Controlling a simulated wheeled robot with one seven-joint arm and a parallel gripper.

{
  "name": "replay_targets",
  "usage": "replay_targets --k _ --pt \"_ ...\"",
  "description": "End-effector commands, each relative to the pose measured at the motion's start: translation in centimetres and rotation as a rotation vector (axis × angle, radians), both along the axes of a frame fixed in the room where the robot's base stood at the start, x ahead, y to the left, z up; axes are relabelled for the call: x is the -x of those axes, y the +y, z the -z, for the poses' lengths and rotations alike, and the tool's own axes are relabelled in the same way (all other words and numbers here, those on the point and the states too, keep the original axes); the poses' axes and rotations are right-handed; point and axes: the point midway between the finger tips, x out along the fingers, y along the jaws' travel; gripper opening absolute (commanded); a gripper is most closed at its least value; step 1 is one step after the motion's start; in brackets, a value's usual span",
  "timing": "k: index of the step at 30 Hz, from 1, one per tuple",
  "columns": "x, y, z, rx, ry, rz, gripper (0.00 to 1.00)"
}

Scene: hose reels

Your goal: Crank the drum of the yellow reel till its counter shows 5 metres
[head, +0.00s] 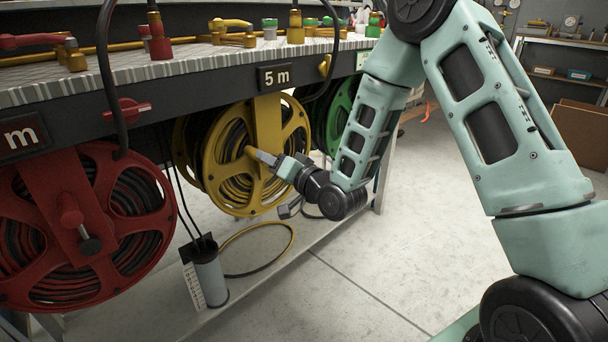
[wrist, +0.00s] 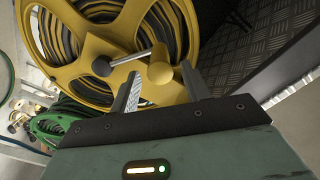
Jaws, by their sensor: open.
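The yellow reel (head: 256,157) hangs under the bench, wound with dark hose. The dark plate (head: 275,77) above it reads "5 m".
A red reel (head: 85,225) with its own crank stands left, a green reel (head: 336,115) right. A grey cylinder (head: 209,277) and a yellow hose loop (head: 262,272) are below. Valves and fittings line the bench top (head: 190,62).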

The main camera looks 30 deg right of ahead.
Motion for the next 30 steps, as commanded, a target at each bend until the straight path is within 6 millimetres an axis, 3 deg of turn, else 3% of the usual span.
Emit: replay_targets --k 9,30 --pt "7.0 -2.3 -0.4 -0.003 0.005 0.002 0.47" --pt "11.8 -3.8 -0.3 -0.002 0.001 0.000 0.47"
